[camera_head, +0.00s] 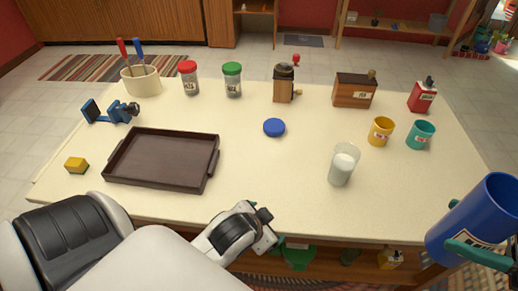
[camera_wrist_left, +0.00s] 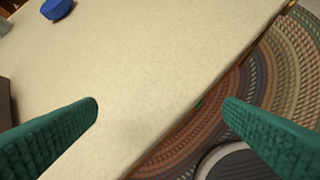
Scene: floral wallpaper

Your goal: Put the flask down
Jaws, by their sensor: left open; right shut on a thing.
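The blue flask (camera_head: 476,216) is at the right edge of the head view, tilted and lidless, in front of the table's near right corner. My right gripper (camera_head: 474,252) is shut on it, with teal fingers around its lower part. My left gripper (camera_wrist_left: 163,106) is open and empty over the table's near edge in the left wrist view. A round blue lid (camera_head: 274,127) lies on the middle of the table (camera_head: 275,180), and it also shows in the left wrist view (camera_wrist_left: 57,9).
A glass of milk (camera_head: 343,165), a yellow mug (camera_head: 381,131) and a teal mug (camera_head: 420,135) stand on the right. A dark tray (camera_head: 163,181) is at left. Jars, a grinder (camera_head: 284,86) and a wooden box (camera_head: 354,90) stand behind. The front middle is clear.

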